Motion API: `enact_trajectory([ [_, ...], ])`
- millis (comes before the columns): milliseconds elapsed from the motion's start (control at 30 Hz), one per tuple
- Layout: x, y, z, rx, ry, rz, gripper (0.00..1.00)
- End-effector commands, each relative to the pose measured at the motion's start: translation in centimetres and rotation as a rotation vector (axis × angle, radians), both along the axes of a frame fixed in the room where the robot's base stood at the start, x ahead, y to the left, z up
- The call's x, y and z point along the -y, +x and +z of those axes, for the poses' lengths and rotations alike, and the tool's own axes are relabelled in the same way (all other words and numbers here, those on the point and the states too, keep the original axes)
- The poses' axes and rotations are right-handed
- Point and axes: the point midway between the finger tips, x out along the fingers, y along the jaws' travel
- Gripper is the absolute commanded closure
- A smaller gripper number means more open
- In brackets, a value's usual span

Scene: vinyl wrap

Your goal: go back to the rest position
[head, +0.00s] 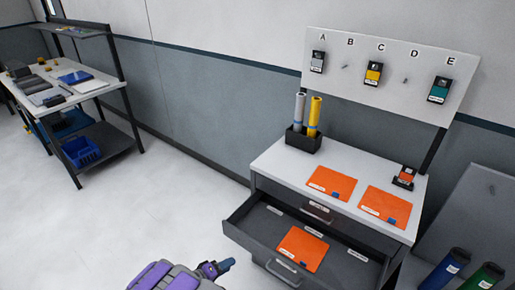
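My arm comes in at the bottom of the head view, with purple and dark links. My gripper (226,265) is low, over the floor and left of the open drawer (254,240). It touches nothing that I can see. Its blue tip shows from the side, and I cannot tell whether the fingers are apart. The drawer is pulled out of the white-topped cabinet (281,158). An orange sheet (300,247) lies in it.
Two orange sheets (331,183) and a small orange-fronted holder (404,177) are on the cabinet top. A dark holder (303,140) keeps grey and yellow rolls upright. A lettered board (340,76) stands behind. A workbench (110,90) is far left. The floor between is clear.

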Motion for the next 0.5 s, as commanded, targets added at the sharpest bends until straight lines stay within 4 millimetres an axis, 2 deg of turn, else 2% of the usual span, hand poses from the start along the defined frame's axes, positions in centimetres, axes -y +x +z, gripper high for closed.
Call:
enact_trajectory([
  [33,-0.6,1.9,1.6,0.024,0.072,0.017,0.62],
  [200,-3.0,7.4,6.3,0.082,0.327,0.098,0.62],
  [400,-4.8,11.6,12.5,0.107,0.591,0.183,0.62],
  [500,-5.2,12.7,15.7,0.099,0.712,0.22,0.62],
])
